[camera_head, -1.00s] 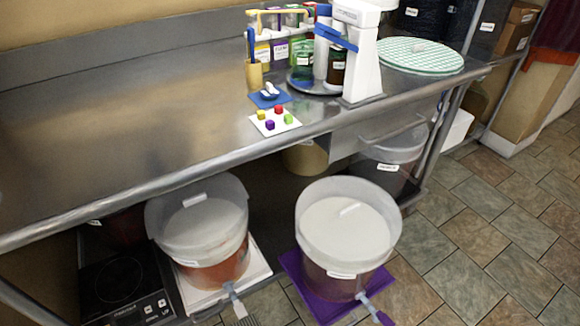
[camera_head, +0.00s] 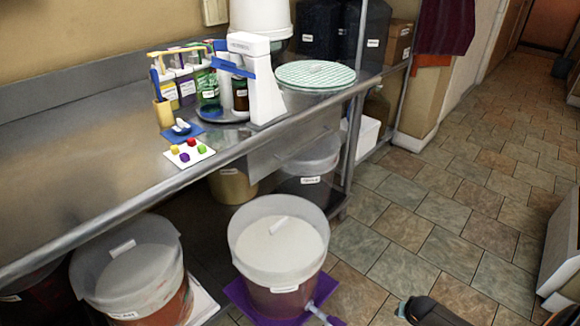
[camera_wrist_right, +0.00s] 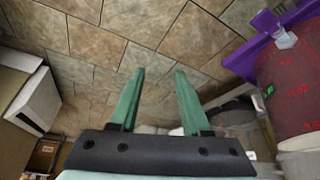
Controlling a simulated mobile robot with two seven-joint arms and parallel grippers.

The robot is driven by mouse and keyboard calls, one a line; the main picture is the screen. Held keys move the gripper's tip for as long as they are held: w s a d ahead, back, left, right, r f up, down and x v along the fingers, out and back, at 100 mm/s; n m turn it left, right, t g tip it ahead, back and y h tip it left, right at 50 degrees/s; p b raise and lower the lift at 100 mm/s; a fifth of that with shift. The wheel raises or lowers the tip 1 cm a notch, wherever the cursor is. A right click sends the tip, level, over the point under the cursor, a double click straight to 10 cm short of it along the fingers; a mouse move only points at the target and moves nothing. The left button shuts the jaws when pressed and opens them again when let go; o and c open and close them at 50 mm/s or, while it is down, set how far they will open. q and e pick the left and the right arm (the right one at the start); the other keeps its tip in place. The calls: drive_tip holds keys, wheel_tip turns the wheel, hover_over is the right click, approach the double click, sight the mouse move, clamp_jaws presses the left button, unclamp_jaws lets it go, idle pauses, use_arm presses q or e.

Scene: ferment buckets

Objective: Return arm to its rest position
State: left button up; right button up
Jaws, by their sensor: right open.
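My right gripper (camera_wrist_right: 160,78) is open and empty in the right wrist view. Its two green fingers stand apart over the tiled floor and touch nothing. Part of my right arm shows at the bottom right of the head view, but the gripper itself is not seen there. My left gripper is in neither view.
A ferment bucket (camera_head: 276,250) stands on a purple mat (camera_head: 240,293); in the wrist view, a reddish bucket (camera_wrist_right: 290,75) with a tap is at right. Another bucket (camera_head: 130,262) is at lower left. A steel counter (camera_head: 80,140) runs along the wall.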

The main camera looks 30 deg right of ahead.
drive_tip(key=a+r+n+t+y, duration=0.2)
drive_tip(key=a+r+n, duration=0.25)
drive_tip(key=a, duration=0.85)
drive_tip(key=a+r+n+t+y, duration=0.25)
drive_tip(key=a+r, duration=0.35)
drive_tip(key=a, duration=0.6)
drive_tip(key=a+r+n+t+y, duration=0.1)
drive_tip(key=a+r+n+y, duration=0.3)
drive_tip(key=a, duration=0.9)
use_arm(q)
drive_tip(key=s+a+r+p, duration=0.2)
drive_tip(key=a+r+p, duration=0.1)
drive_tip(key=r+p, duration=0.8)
drive_tip(key=p, duration=0.4)
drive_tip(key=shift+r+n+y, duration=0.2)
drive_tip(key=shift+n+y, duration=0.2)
use_arm(e)
drive_tip(key=s+d+r+h, duration=0.1)
drive_tip(key=d+r+h, duration=0.1)
drive_tip(key=r, duration=1)
drive_tip(key=shift+d+r+t, duration=0.35)
drive_tip(key=shift+d, duration=0.35)
